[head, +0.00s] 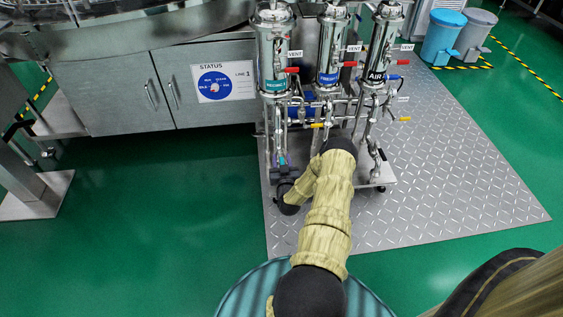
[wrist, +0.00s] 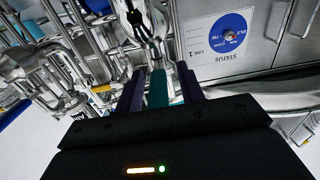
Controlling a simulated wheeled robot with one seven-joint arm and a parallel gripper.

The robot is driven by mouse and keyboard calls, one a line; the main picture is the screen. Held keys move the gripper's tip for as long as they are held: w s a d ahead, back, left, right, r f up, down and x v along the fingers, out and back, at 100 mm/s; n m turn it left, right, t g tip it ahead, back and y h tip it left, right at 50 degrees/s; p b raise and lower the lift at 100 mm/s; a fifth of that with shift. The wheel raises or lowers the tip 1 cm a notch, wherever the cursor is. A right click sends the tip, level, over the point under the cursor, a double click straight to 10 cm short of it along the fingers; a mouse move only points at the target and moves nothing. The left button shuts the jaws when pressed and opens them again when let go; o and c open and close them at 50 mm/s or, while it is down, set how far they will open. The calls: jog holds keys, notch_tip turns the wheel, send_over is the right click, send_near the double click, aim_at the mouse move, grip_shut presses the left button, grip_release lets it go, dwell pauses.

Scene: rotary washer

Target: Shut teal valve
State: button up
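The teal valve handle (wrist: 158,88) shows in the wrist view as a flat teal bar between the two dark purple fingers of my gripper (wrist: 162,92). A gap shows between the bar and the right finger, so the gripper looks open around the handle rather than closed on it. A metal valve body and pipe lie just beyond the fingertips. In the head view my gripper (head: 282,162) is at the lower left of the pipe rack, below the canister with the teal label (head: 274,86). The handle is too small there to make out clearly.
Two more canisters, labelled blue (head: 328,79) and black (head: 377,76), stand to the right, with red, blue and yellow handles on their pipes. A steel cabinet (head: 110,92) stands left. Two bins (head: 442,38) stand back right. The diamond-plate floor (head: 455,190) at right is clear.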

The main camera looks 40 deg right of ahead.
jog(key=shift+s, duration=0.1)
grip_shut()
